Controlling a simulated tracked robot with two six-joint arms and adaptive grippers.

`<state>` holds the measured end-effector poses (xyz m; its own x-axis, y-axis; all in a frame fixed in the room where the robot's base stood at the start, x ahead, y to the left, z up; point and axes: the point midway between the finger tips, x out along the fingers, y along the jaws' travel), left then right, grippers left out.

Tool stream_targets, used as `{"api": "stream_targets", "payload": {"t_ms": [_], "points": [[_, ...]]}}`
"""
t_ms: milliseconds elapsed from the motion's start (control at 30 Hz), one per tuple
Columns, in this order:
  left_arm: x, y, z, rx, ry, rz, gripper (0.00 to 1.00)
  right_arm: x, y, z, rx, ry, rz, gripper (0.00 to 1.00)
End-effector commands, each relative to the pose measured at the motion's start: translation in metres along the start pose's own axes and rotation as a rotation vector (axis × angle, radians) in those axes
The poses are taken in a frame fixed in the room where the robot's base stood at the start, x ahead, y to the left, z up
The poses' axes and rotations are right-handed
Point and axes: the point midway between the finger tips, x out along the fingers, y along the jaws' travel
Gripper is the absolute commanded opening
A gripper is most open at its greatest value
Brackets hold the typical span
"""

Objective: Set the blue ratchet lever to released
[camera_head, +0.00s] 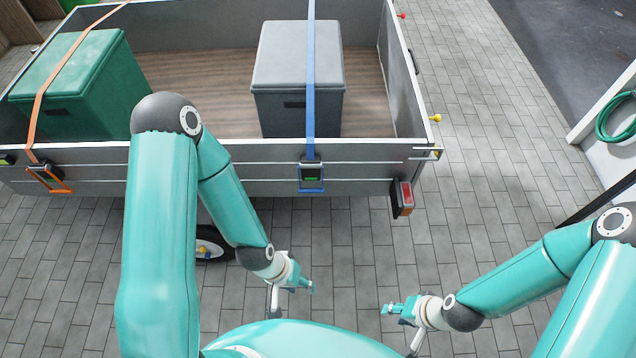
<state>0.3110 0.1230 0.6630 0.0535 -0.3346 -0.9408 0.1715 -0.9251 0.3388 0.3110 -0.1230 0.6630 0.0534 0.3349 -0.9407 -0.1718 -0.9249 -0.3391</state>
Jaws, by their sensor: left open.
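The blue ratchet (311,172) sits on the outer face of the trailer's near side wall, at the lower end of the blue strap (311,90).
The trailer wall (240,165) spans the upper left. A grey box (298,70) under the blue strap and a green box (85,80) under an orange strap stand inside. An orange ratchet (48,177) is at the far left. A tail light (402,198) sits right of the blue ratchet.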

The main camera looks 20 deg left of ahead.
Motion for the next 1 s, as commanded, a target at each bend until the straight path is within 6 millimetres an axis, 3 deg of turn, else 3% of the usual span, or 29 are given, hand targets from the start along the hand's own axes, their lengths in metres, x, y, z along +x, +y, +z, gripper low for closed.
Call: {"api": "stream_targets", "payload": {"t_ms": [400,567,767,1000], "points": [[0.001,-0.001,0.0,0.003,0.002,0.001,0.43,0.001,0.0,0.0,0.0,-0.001,0.0,0.4],[0.018,-0.01,-0.017,0.08,0.056,0.012,0.43,0.019,0.007,0.0,0.0,-0.001,0.0,0.4],[0.068,-0.036,-0.078,0.405,0.278,0.023,0.43,0.077,0.028,0.0,0.0,-0.001,0.0,0.4],[0.117,-0.077,-0.174,0.99,0.702,-0.103,0.43,0.168,0.06,-0.001,0.0,-0.001,0.0,0.4]]}}
